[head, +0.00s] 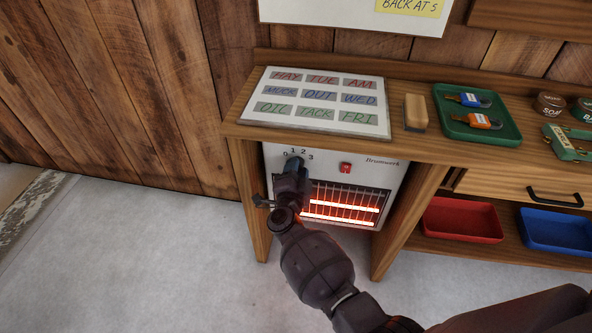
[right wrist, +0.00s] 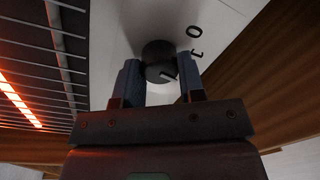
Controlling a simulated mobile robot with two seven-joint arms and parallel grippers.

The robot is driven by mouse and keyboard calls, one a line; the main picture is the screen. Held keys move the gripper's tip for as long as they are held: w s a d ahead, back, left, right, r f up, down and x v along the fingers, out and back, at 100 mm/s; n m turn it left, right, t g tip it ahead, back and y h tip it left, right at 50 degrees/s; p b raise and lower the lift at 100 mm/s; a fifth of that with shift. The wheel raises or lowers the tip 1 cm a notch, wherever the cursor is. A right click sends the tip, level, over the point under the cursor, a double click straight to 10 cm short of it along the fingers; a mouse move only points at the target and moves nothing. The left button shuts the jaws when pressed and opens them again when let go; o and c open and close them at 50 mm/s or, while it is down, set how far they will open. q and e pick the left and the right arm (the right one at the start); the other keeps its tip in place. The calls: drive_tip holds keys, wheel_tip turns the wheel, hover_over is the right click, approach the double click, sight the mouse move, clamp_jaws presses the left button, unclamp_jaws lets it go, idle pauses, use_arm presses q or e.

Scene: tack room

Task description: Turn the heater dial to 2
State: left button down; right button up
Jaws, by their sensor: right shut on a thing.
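The heater (head: 388,153) is a white-fronted box under the bench, with two glowing orange bars behind a wire grille. Its scale shows 0, 1, 2 and 3 around the dial, which my gripper hides in the head view. In the right wrist view the dial (right wrist: 157,51) is a dark round knob with a short pale mark; 0 and 1 show beside it. I cannot tell exactly which number the mark meets. My right gripper (head: 294,163) is at the heater's upper left, its fingers (right wrist: 157,75) shut on the dial's sides. My left gripper is out of view.
A red switch (head: 346,168) sits right of the dial. The wooden bench (head: 412,148) has legs on both sides of the heater. Red (head: 462,220) and blue (head: 556,231) bins stand on the lower shelf. The floor in front is clear.

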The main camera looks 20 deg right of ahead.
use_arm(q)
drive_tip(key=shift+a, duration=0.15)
use_arm(e)
drive_tip(key=shift+f+m, duration=0.15)
drive_tip(key=shift+m, duration=0.55)
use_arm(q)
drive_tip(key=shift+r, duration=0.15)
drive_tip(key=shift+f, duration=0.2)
use_arm(e)
drive_tip(key=o, duration=0.9)
